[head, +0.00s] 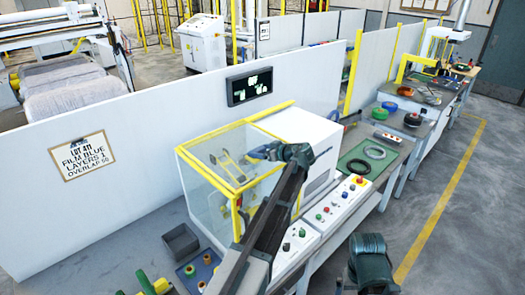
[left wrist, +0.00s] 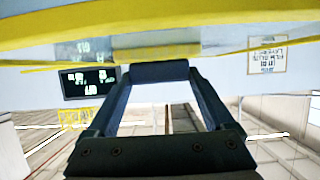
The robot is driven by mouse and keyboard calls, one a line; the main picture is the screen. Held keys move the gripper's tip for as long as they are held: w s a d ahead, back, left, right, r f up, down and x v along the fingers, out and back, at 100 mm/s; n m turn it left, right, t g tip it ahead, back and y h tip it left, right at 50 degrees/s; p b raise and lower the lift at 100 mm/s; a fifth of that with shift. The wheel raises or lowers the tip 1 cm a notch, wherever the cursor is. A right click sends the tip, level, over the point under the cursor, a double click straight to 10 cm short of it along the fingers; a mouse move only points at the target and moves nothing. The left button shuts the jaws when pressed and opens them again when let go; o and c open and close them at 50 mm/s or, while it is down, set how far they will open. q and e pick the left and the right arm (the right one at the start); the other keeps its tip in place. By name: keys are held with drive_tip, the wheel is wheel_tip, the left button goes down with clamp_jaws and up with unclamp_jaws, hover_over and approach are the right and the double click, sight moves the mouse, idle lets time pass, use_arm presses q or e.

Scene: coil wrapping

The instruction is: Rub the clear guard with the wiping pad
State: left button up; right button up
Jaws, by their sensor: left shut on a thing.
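The clear guard (head: 206,203) is a see-through box with yellow edges on the machine in the middle of the head view. My left gripper (head: 266,152) is over the guard's upper right part, beside the white housing. It is shut on the wiping pad (head: 256,154), a small blue piece. In the left wrist view the dark blue pad (left wrist: 159,71) spans between the two fingers, just below a yellow guard edge (left wrist: 200,45). I cannot tell whether the pad touches the guard. My right gripper is not in view; only part of my right arm shows at the bottom.
A white machine housing (head: 300,128) stands right of the guard, with a button panel (head: 335,208) in front. A grey bin (head: 180,242) sits at the lower left. A white partition (head: 120,130) with a dark screen (head: 249,86) stands behind.

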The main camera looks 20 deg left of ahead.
sight(254, 160)
use_arm(q)
drive_tip(key=shift+s+a, duration=0.35)
drive_tip(key=shift+s, duration=0.5)
drive_tip(key=shift+s+a, duration=0.35)
drive_tip(key=shift+s, duration=0.45)
drive_tip(key=shift+s+a+r, duration=0.1)
drive_tip(key=shift+s+a, duration=0.25)
drive_tip(key=shift+s, duration=0.4)
drive_tip(key=shift+s+a, duration=0.35)
drive_tip(key=shift+s, duration=0.4)
drive_tip(key=shift+s, duration=0.1)
drive_tip(key=shift+s+a, duration=0.3)
drive_tip(key=shift+s, duration=0.5)
drive_tip(key=shift+s+a, duration=0.3)
drive_tip(key=shift+s, duration=0.45)
drive_tip(key=shift+w+a, duration=0.1)
drive_tip(key=shift+a, duration=0.05)
drive_tip(key=shift+w+a, duration=0.25)
drive_tip(key=shift+a, duration=0.3)
drive_tip(key=shift+w+a, duration=0.2)
drive_tip(key=shift+a, duration=0.3)
drive_tip(key=shift+w+d+f, duration=0.1)
drive_tip(key=shift+w+d, duration=0.3)
drive_tip(key=shift+w, duration=0.4)
drive_tip(key=shift+w+d+f, duration=0.1)
drive_tip(key=shift+w+d, duration=0.25)
drive_tip(key=shift+w, duration=0.4)
